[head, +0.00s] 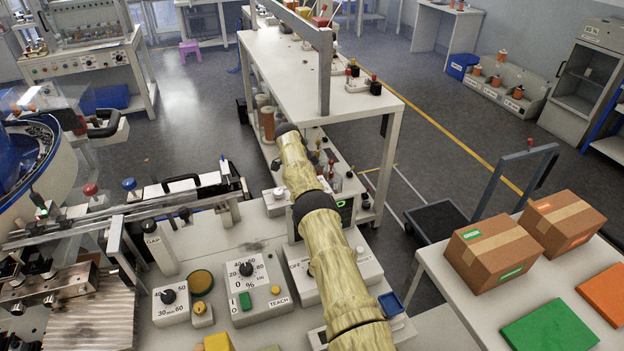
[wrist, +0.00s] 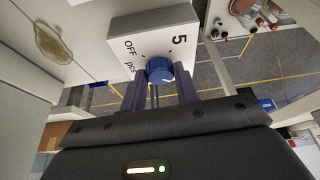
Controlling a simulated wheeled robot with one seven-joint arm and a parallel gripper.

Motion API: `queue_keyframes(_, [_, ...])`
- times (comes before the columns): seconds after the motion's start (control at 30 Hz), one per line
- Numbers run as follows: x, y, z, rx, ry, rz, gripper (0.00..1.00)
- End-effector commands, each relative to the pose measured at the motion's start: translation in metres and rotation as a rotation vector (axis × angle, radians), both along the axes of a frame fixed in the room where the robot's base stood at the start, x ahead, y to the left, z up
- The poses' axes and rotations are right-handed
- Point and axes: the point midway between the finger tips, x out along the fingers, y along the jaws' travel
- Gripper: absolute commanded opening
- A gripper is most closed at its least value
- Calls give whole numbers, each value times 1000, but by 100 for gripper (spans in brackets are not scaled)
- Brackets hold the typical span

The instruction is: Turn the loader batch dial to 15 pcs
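The batch dial is a blue knob (wrist: 160,71) with a white mark, on a white box (wrist: 150,28) lettered OFF, 5 and pcs. The white mark is low on the knob in the wrist view, away from the printed 5. My gripper (wrist: 160,80) has its two dark purple fingers on either side of the knob, close against it, and looks shut on it. In the head view my arm hides the gripper and the knob. A pale control box (head: 368,268) with OFF at its left edge shows partly behind the arm. The 15 mark is not visible.
Other dials stand left of my arm: a percent dial (head: 246,268) and a minute dial (head: 168,296). A white shelf table (head: 285,75) lies beyond the arm. Cardboard boxes (head: 493,254) stand on a table at right, with a trolley (head: 437,220) behind.

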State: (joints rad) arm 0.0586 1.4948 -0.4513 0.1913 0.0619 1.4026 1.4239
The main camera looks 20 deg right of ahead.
Motion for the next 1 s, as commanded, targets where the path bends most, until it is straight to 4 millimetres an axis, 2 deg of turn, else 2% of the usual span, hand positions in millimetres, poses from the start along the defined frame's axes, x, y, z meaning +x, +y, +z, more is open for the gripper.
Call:
queue_keyframes(0.03, [0,2,0,3,2,1,38])
queue_keyframes(0.1, [0,2,0,3,3,1,52])
queue_keyframes(0.4, [0,1,0,1,2,0,52])
queue_keyframes(0.57, [0,4,8,1,1,1,52])
queue_keyframes(0.77, [0,18,39,2,-1,2,52])
queue_keyframes(1.0, [-2,35,89,2,3,1,52])
